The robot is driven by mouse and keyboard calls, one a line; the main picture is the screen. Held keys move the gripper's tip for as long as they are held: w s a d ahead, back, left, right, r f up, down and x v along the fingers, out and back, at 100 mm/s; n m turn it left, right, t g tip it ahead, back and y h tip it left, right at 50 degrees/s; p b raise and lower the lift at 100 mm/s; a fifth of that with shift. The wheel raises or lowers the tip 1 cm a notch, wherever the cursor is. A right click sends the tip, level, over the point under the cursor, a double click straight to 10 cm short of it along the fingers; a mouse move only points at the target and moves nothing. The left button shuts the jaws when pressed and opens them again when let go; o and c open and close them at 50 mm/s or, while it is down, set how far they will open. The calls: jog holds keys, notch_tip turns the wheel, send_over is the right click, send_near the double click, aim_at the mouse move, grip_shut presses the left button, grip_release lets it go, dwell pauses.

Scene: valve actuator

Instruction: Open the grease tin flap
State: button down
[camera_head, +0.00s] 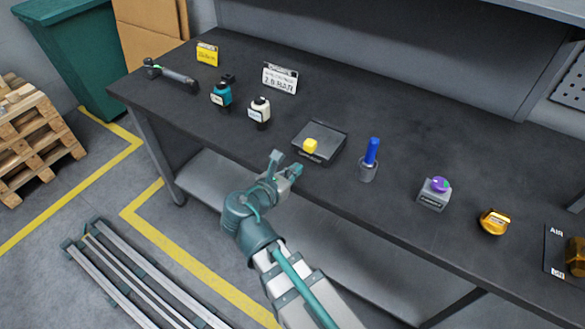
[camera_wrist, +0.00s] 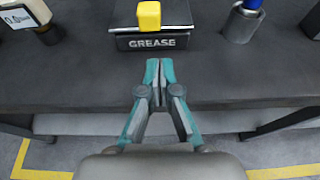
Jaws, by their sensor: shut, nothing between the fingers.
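The flap looks closed, lying flat. My gripper (camera_head: 288,169) is at the bench's front edge, in front of the tin. In the wrist view my gripper (camera_wrist: 160,64) has its teal fingertips together and empty, pointing at the tin and apart from it.
A metal cup with a blue handle (camera_head: 371,152) stands right of the tin. Farther right are a grey box with a purple knob (camera_head: 435,192) and a gold part (camera_head: 494,221).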

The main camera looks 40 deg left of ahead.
aim_at(313, 155)
jog(key=p+x, duration=0.1)
jog(key=x, duration=0.6)
jog(key=shift+w+f, duration=0.1)
jog(key=shift+w, duration=0.05)
